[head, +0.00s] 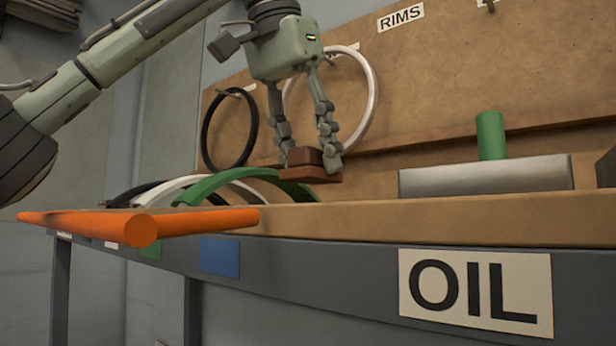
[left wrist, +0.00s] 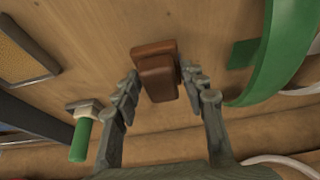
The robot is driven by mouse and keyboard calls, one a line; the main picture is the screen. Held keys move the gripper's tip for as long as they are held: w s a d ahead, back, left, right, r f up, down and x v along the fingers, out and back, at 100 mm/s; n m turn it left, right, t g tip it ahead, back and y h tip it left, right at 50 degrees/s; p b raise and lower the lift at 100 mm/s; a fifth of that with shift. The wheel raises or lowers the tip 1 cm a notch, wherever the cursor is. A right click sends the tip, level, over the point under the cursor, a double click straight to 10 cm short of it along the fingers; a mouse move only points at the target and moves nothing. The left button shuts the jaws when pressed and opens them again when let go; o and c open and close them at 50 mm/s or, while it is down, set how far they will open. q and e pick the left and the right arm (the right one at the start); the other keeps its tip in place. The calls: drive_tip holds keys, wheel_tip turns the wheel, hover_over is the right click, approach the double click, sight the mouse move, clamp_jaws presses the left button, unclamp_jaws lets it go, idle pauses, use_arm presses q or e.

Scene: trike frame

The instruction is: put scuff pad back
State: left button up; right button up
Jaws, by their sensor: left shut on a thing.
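The scuff pad (head: 312,174) is a brown block with a darker raised grip on top. My left gripper (head: 308,152) points down from above and is shut on that grip. In the left wrist view the pad (left wrist: 155,76) sits between the two fingertips of the gripper (left wrist: 160,78). In the head view the pad is level, close to the wooden bench top (head: 400,216); whether it touches the wood cannot be told. My right gripper is not in view.
A green arched part (head: 250,176) stands just left of the pad, with white and black arches behind it. An orange bar (head: 140,222) juts at the front left. A grey box-like thing (head: 485,176) and green cylinder (head: 490,135) are right. Rims (head: 372,95) hang behind.

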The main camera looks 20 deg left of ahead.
sight(308, 182)
use_arm(q)
drive_tip(key=shift+f, duration=1.55)
drive_tip(key=shift+f, duration=0.15)
drive_tip(key=o, duration=1.3)
drive_tip(key=shift+c, duration=0.2)
drive_tip(key=v, duration=1.2)
drive_tip(key=shift+w, duration=0.1)
